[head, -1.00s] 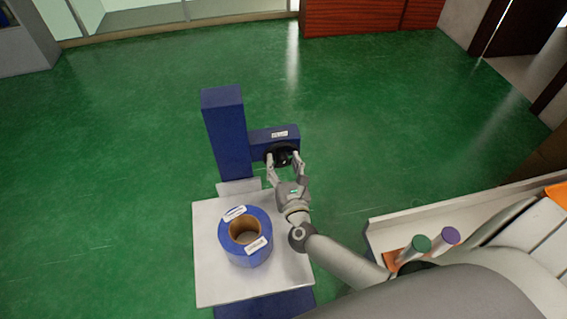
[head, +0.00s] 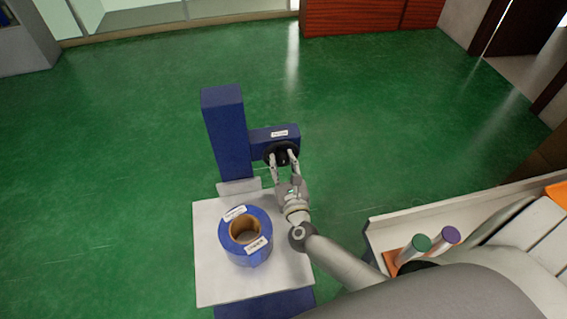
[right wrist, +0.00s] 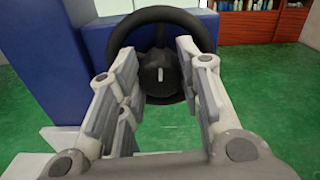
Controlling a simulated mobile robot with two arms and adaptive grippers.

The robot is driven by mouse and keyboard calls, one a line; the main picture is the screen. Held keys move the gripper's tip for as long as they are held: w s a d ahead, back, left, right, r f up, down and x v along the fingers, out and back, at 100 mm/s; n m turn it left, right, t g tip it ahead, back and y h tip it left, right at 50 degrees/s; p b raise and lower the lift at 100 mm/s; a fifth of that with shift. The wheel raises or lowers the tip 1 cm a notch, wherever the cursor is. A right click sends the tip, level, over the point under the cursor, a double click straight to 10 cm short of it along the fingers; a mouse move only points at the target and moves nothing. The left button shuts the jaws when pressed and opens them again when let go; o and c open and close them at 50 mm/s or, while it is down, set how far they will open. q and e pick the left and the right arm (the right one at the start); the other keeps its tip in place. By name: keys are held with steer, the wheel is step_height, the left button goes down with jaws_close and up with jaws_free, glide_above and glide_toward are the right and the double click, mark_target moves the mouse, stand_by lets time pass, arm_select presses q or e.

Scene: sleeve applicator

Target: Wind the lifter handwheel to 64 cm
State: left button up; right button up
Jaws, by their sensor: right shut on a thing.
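The lifter is a blue column (head: 226,130) with a blue side box (head: 261,145) and a white platform (head: 212,278). The black handwheel (head: 268,153) is on the front of the side box. Its dark rim and hub (right wrist: 158,78) show large in the right wrist view. My right gripper (head: 282,157) is shut on the handwheel, with one finger on each side of the hub. The exact contact is hard to make out. The height reading cannot be read. My left gripper is not in view.
A blue roll (head: 262,226) with a brown core and white labels lies on the platform. At the lower right, a light counter (head: 384,220) carries a green-topped roll (head: 420,243) and a purple-topped roll (head: 450,236). Green floor (head: 400,110) is clear around the lifter.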

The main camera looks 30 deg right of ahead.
steer(key=shift+n, duration=2.2)
steer(key=o, duration=1)
steer(key=v, duration=1.2)
